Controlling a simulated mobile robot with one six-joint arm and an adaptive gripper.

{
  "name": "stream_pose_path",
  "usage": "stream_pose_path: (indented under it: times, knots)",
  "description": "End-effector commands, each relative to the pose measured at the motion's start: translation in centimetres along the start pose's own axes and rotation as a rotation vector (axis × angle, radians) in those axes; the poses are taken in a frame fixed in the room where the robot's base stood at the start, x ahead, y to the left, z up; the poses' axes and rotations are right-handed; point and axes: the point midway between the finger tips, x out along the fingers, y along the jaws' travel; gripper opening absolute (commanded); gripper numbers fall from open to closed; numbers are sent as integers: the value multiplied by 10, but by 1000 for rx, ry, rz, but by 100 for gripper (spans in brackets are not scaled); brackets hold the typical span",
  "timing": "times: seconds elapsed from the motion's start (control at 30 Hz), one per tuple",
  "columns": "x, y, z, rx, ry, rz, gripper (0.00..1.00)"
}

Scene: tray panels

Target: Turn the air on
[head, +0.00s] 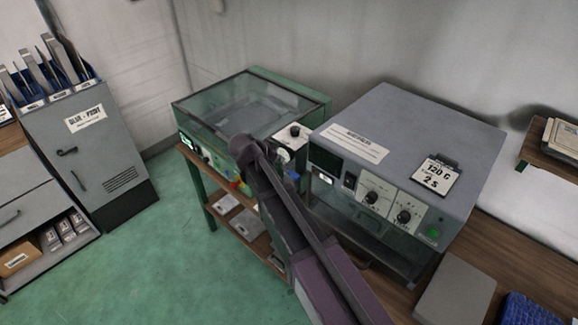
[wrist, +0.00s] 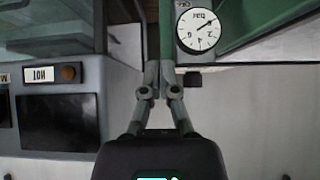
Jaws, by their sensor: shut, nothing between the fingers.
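My gripper (wrist: 158,72) is shut and empty in the wrist view, its fingertips in front of a green post (wrist: 166,28). A round white gauge (wrist: 198,30) with a dark needle is right of the fingertips, upside down in this view. A small black part (wrist: 193,80) sits just below the gauge; I cannot tell whether it is the air valve. In the head view the gauge (head: 283,156) shows on the front of the green machine (head: 318,103), beside my arm. My arm covers part of that machine's front. No control is clearly marked as air.
A grey oven (head: 435,120) stands right of the green machine, with knobs, a dark display and a green button (head: 434,234). A grey cabinet (head: 90,150) stands left; the green floor between is clear.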

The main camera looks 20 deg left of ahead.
Motion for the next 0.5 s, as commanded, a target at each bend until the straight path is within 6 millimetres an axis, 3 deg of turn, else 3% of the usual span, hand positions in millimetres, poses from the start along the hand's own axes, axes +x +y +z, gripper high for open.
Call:
stream_pose_path:
  times: [0.5]
  knots:
    - [42,0,2,2,-1,2,0]
